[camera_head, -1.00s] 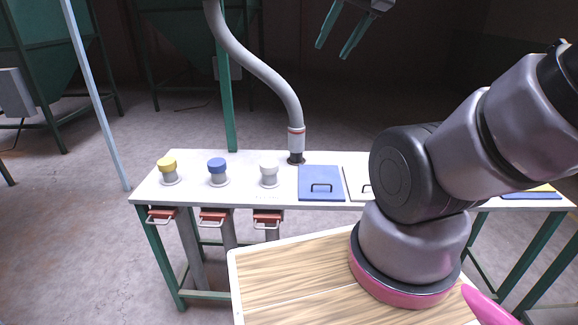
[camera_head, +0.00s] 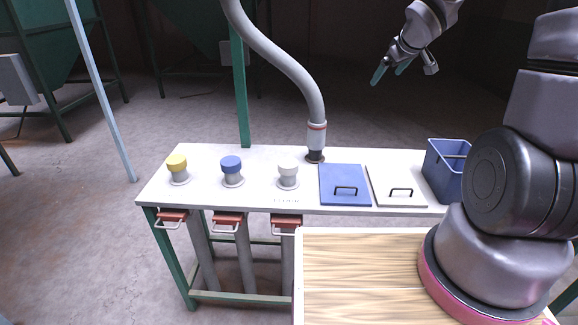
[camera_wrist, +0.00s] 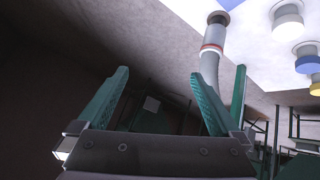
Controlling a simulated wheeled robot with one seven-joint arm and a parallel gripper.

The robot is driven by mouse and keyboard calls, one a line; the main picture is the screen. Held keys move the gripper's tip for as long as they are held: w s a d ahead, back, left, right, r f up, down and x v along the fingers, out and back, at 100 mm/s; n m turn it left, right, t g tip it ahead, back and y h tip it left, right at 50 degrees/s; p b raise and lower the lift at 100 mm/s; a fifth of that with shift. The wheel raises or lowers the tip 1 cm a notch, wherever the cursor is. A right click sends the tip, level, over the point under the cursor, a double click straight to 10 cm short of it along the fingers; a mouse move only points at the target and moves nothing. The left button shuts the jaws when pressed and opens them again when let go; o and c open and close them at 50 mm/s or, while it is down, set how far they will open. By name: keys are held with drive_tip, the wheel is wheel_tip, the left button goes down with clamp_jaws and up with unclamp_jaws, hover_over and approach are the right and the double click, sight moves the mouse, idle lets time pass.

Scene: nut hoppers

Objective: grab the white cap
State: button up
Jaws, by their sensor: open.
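The white cap (camera_head: 288,168) sits on a short grey pipe stub on the white table, to the right of the blue cap (camera_head: 230,163) and the yellow cap (camera_head: 176,162). My gripper (camera_head: 391,73) is open and empty, high above and behind the table, up and to the right of the white cap. In the wrist view my gripper (camera_wrist: 160,92) shows two green fingers spread apart with nothing between them. The white cap (camera_wrist: 287,20) shows there at the top right, well away from the fingers.
A grey hose (camera_head: 290,72) comes down to the table behind the white cap. A blue lid (camera_head: 345,196) and a white lid (camera_head: 398,197) with handles lie to its right, then a blue bin (camera_head: 436,172). Red slide handles (camera_head: 228,218) stick out under the front edge.

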drive_tip(key=w+a+f+n+y, duration=0.3)
drive_tip(key=a+f, duration=0.1)
drive_tip(key=f, duration=0.5)
drive_tip(key=n+g+y, duration=0.5)
drive_tip(key=n+y, duration=0.1)
drive_tip(key=y, duration=0.3)
approach(291, 163)
drive_tip(key=x, duration=0.4)
drive_tip(key=shift+w+a+f, duration=0.15)
drive_tip(key=shift+f, duration=0.25)
drive_tip(key=shift+x, duration=2.9)
drive_tip(key=shift+a+r, duration=0.1)
drive_tip(key=shift+r, duration=0.1)
drive_tip(key=c, duration=1)
